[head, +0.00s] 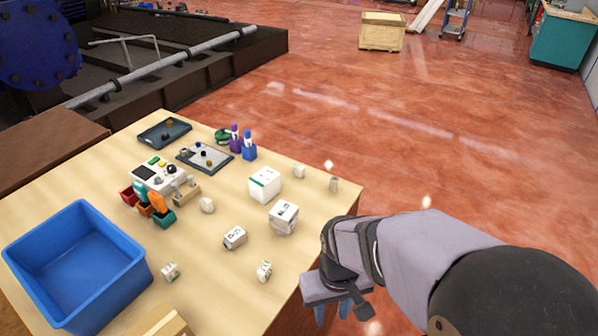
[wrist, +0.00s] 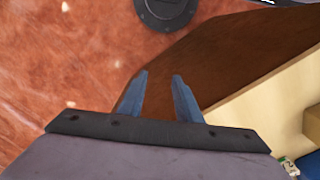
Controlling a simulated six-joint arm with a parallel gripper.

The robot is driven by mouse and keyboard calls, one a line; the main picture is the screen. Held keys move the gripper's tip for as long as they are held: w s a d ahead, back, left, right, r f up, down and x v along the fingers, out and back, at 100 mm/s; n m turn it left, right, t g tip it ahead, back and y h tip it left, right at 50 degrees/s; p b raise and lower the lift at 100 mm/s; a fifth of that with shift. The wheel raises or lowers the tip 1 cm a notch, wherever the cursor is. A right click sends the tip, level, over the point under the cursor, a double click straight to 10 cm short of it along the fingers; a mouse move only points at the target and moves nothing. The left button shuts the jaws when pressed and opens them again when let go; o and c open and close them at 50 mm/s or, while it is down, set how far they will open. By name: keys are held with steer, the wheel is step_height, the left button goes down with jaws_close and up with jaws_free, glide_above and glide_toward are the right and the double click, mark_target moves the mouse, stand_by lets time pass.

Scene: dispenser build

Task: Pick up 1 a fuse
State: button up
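Several small pale parts lie spread over the wooden table, and I cannot tell for sure which is a fuse. A white piece with green marks (head: 264,270) lies near the front edge, and a similar one (head: 170,270) lies beside the blue bin. My gripper (head: 332,312) hangs off the table's front right edge, apart from all the parts. In the wrist view my gripper (wrist: 160,80) has its two blue fingers apart with nothing between them.
A blue bin (head: 75,250) stands at the table's left. White boxes (head: 265,185) (head: 284,217) stand mid-right. Small coloured cups (head: 163,217), a white device (head: 160,175) and dark trays (head: 165,132) are further back.

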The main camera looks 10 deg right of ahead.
steer(key=shift+o, duration=1.1)
